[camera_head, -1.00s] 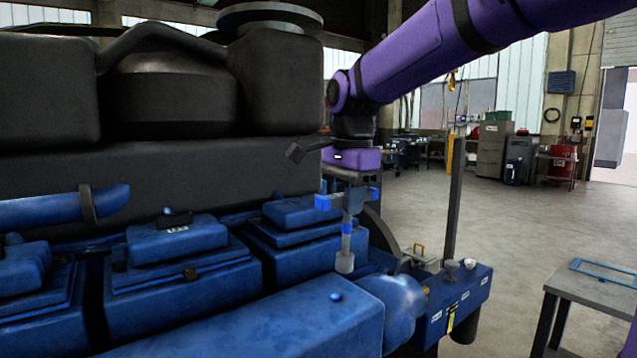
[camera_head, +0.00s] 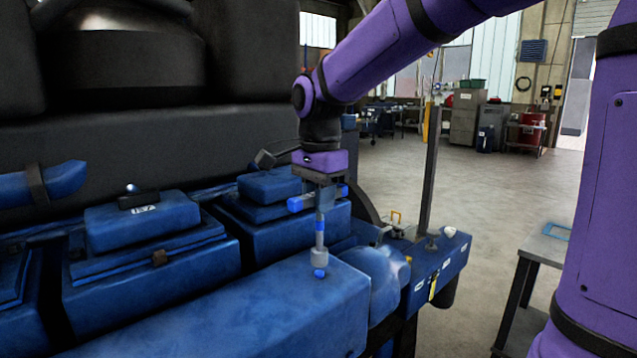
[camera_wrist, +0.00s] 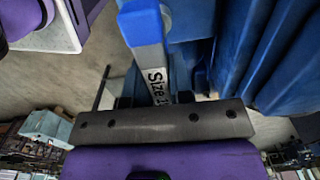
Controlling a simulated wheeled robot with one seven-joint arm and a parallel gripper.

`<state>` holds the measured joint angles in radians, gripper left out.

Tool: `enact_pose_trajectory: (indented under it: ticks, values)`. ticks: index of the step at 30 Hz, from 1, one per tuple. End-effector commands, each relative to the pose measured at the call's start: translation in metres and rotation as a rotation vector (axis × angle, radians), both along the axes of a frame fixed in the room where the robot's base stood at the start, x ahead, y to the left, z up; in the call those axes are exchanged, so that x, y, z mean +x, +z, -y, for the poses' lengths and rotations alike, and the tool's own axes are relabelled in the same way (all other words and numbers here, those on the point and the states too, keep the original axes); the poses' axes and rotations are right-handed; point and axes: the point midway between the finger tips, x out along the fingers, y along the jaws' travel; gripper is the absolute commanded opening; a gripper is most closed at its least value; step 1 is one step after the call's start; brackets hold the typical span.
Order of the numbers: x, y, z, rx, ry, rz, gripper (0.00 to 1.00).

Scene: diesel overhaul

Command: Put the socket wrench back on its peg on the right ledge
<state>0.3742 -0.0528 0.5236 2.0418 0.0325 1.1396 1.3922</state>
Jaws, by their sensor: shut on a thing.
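My gripper (camera_head: 321,188) points down and is shut on the socket wrench (camera_head: 319,228). The wrench hangs upright, with a blue-ended crossbar, a grey shaft with a blue band and a grey socket at the bottom. In the wrist view the wrench's blue bar (camera_wrist: 145,25) with a "Size 1..." label runs up from my gripper (camera_wrist: 155,122); the fingertips are not clear. The right ledge (camera_head: 449,265) is a blue block with labels and a yellow tag, right of and apart from the wrench. Small fittings stand on top; I cannot tell which is the peg.
The blue engine block (camera_head: 220,310) fills the left and front, with a small blue knob (camera_head: 320,273) just below the socket in the picture. A dark upright post (camera_head: 430,170) rises behind the ledge. A grey table (camera_head: 543,246) stands to the right. Open floor lies beyond.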

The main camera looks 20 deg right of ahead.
Motion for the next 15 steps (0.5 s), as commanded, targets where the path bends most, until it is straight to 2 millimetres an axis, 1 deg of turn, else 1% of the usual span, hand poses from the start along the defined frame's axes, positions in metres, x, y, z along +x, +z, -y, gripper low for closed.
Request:
enact_pose_trajectory:
  ticks: [6,15]
  values:
    - [0.0,-0.0094,-0.0002,0.0,0.001,0.001,0.0]
    - [0.0001,-0.0101,-0.0002,0.0,0.0,0.001,0.0]
